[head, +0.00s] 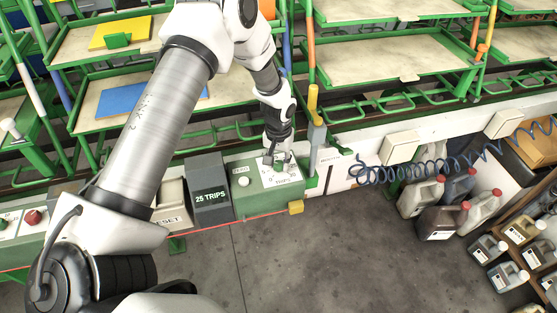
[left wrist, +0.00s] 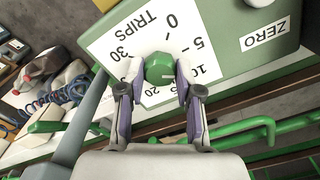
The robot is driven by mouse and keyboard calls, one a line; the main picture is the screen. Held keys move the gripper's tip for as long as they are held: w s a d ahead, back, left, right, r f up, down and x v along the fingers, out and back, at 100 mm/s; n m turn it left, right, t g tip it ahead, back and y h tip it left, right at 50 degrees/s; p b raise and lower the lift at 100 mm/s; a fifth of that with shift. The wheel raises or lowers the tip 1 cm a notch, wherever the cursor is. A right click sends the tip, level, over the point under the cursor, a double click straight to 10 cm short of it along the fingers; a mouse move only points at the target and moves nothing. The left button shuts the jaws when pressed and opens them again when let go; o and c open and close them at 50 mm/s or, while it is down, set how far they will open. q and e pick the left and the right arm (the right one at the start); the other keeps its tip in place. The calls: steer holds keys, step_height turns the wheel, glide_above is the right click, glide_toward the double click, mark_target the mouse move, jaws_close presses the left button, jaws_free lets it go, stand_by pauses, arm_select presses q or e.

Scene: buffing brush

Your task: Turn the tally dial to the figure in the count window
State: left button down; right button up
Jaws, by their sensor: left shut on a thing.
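The tally dial's green knob (left wrist: 159,68) sits on a white scale plate (left wrist: 125,40) marked TRIPS, with figures 0, 5, 10, 20 and 30 readable around it. A short pale mark shows on the knob, but its exact heading is hard to tell. My left gripper (left wrist: 157,84) is shut on the knob, one finger on each side. In the head view my left gripper (head: 279,160) hides the knob above the plate (head: 284,181). The count window (head: 210,195) is a dark box reading 25 TRIPS. My right gripper is not in view.
A white button (head: 243,182) marked ZERO is left of the dial on the green console (head: 255,205). A grey and yellow post (head: 315,135) stands close on the right. Green racks with trays (head: 375,55) lie behind. Jugs (head: 440,222) stand on the right floor.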

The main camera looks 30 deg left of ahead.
arm_select(q)
steer(key=m, duration=0.4)
steer(key=shift+s+f+m, duration=0.15)
steer(key=shift+m, duration=0.15)
steer(key=m, duration=0.3)
steer(key=shift+m, duration=0.3)
steer(key=m+b, duration=0.1)
steer(key=m, duration=0.3)
steer(key=shift+m, duration=0.3)
steer(key=m, duration=0.3)
steer(key=shift+m, duration=0.3)
steer(key=m+b, duration=0.1)
steer(key=m, duration=1.1)
steer(key=shift+m+b, duration=0.3)
steer(key=shift+b, duration=0.05)
